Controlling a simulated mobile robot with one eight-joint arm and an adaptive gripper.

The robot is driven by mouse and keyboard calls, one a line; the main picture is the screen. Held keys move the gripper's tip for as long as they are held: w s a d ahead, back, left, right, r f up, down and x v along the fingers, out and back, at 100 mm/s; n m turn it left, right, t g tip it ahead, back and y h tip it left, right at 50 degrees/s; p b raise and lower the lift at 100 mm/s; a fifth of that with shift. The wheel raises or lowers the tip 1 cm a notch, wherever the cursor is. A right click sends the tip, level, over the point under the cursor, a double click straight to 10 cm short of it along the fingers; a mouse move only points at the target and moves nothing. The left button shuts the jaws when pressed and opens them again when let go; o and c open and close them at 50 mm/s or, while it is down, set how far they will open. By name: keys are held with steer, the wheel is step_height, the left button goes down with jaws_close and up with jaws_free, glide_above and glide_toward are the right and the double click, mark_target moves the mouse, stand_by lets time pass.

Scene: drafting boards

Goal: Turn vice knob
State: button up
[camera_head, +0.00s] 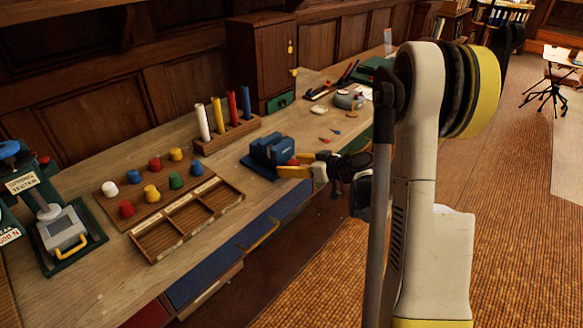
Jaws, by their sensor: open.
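A small blue vice (268,152) sits near the front edge of the workbench, in the middle of the view. A small red part, which looks like the vice knob (292,162), shows at its right side, facing my gripper. My gripper (296,165) has yellow fingers and reaches in from the right. It is open, with its fingertips close to the red part, one on either side. I cannot tell whether the fingers touch it. The far finger and much of the knob are partly hidden.
A wooden rack of coloured cylinders (228,134) stands behind the vice. A board with coloured knobs (150,186), an empty compartment tray (186,222) and a spring tester (62,232) are left. Small items lie behind my gripper.

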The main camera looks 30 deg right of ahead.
steer(key=shift+c, duration=0.5)
steer(key=c, duration=1.1)
steer(key=shift+m, duration=0.3)
steer(key=shift+d+f+m+g+y+b, duration=0.1)
steer(key=shift+m+g+y+b, duration=0.2)
steer(key=shift+m+y+b, duration=0.45)
steer(key=m+y+b, duration=0.1)
steer(key=m+y, duration=0.1)
steer(key=m, duration=0.1)
steer(key=shift+m+b, duration=0.25)
steer(key=shift+b, duration=0.05)
steer(key=m+y+b, duration=0.1)
steer(key=m, duration=0.1)
steer(key=shift+m+y, duration=0.3)
steer(key=shift+y, duration=0.05)
steer(key=shift+m+t+y, duration=0.5)
steer(key=shift+m+y, duration=0.2)
steer(key=shift+m, duration=0.9)
